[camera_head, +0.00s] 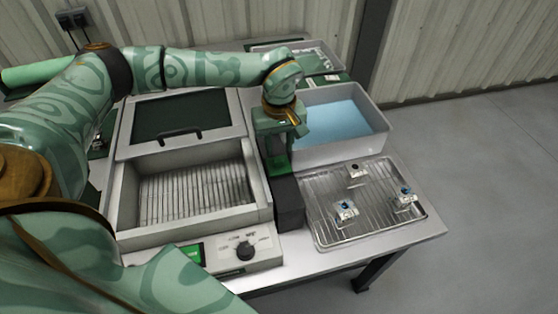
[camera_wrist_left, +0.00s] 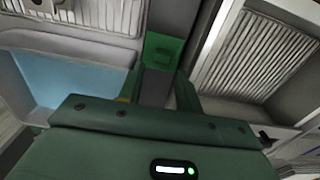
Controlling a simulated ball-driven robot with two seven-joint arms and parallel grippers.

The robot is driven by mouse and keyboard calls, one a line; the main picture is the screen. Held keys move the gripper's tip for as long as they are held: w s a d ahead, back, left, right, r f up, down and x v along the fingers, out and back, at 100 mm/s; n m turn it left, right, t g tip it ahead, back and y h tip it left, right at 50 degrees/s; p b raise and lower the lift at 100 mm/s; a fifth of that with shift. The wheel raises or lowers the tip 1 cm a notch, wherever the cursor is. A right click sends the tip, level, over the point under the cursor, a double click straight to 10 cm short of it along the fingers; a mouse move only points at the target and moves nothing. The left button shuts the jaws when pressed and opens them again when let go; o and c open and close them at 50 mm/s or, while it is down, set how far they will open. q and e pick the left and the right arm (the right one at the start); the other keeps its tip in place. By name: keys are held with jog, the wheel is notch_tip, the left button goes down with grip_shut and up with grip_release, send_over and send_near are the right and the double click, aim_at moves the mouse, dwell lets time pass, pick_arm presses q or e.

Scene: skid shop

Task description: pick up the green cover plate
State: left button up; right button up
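A small bright green plate, which I take for the green cover plate (camera_head: 279,162), shows at the back end of a dark narrow block (camera_head: 287,205) between the basin machine and the wire tray. My left gripper (camera_head: 280,148) points down just above it and partly hides it. In the left wrist view the green plate (camera_wrist_left: 163,48) lies beyond the gap between the fingers (camera_wrist_left: 158,92). The fingers stand apart with the dark block showing between them. Whether they touch the plate is unclear. My right gripper is not in view.
A grey tub of blue liquid (camera_head: 340,118) stands right. In front of it a wire tray (camera_head: 340,180) holds several small metal parts. Another tray (camera_head: 318,58) sits behind.

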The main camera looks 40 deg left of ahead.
aim_at(278, 160)
pick_arm(q)
jog(key=f, duration=0.2)
jog(key=f+b, duration=0.1)
jog(key=f, duration=0.1)
jog(key=shift+s+f, duration=0.2)
jog(key=shift+f, duration=0.1)
jog(key=shift+r, duration=0.1)
jog(key=shift+c, duration=0.9)
jog(key=c, duration=0.6)
jog(key=shift+o, duration=0.2)
